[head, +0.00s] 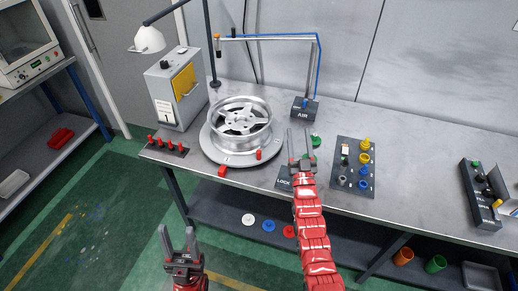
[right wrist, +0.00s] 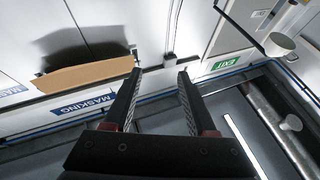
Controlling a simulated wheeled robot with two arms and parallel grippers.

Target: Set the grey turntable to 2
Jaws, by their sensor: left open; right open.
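The grey turntable (head: 238,160) is a round plate on the left part of the bench in the head view. A silver wheel (head: 241,116) lies on it. Red pieces (head: 222,171) show at its front edge; any number marks are too small to read. A box marked LOCK (head: 285,182) is partly hidden by my right arm. My right gripper (head: 300,140) is open and empty, right of the turntable and apart from it. It also shows in the right wrist view (right wrist: 160,75), with nothing between its fingers. My left gripper (head: 178,236) is open and empty, low in front of the bench.
A box marked AIR (head: 305,109) with a blue-hosed frame stands behind. A panel with coloured knobs (head: 354,168) is to the right, and a dark control box (head: 482,193) farther right. A grey cabinet (head: 175,90) and small red pegs (head: 166,145) are at left.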

